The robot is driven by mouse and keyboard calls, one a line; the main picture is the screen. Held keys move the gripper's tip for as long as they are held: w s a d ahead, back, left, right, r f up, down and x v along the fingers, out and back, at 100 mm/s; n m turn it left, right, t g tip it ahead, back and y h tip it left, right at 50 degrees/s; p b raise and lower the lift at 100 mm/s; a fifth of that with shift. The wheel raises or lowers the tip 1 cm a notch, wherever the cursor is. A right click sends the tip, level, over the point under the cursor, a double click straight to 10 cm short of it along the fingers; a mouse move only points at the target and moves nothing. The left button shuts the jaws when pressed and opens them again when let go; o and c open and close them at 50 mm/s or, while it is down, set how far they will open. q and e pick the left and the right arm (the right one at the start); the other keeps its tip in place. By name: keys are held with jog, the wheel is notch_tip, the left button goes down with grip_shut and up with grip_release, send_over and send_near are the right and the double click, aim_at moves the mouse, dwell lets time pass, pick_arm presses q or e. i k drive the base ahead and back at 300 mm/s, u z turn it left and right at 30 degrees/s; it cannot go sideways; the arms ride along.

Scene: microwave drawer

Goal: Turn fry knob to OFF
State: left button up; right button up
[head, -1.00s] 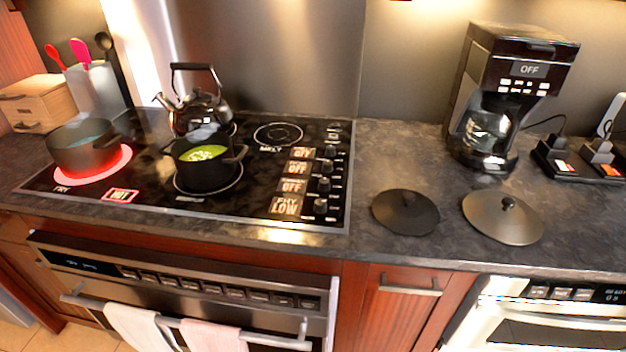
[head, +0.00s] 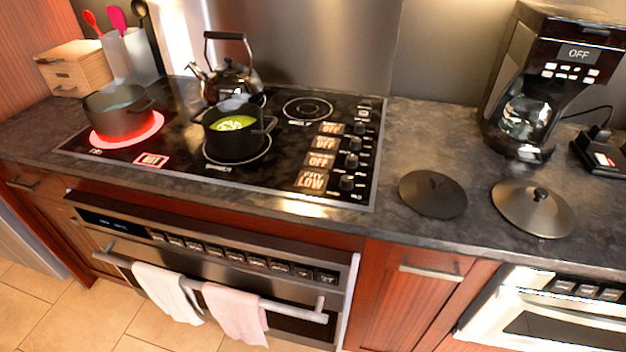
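The fry knob (head: 347,182) is the nearest knob in the column on the right side of the black cooktop (head: 285,180). The label beside it (head: 311,181) reads FRY LOW. The other labels above it read OFF. The front left burner (head: 127,136) glows red under a dark pot (head: 118,112), with a lit HOT sign (head: 151,160) near it. Neither of my grippers shows in the head view.
A green-filled pot (head: 236,131) and a kettle (head: 229,82) stand on the cooktop. Two dark lids (head: 433,195) (head: 533,209) lie on the counter to the right, before a coffee maker (head: 540,80). Towels (head: 236,312) hang on the oven handle.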

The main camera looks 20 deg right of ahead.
aim_at(346, 184)
jog(key=z, duration=1.05)
jog(key=k, duration=0.25)
jog(key=u, duration=0.35)
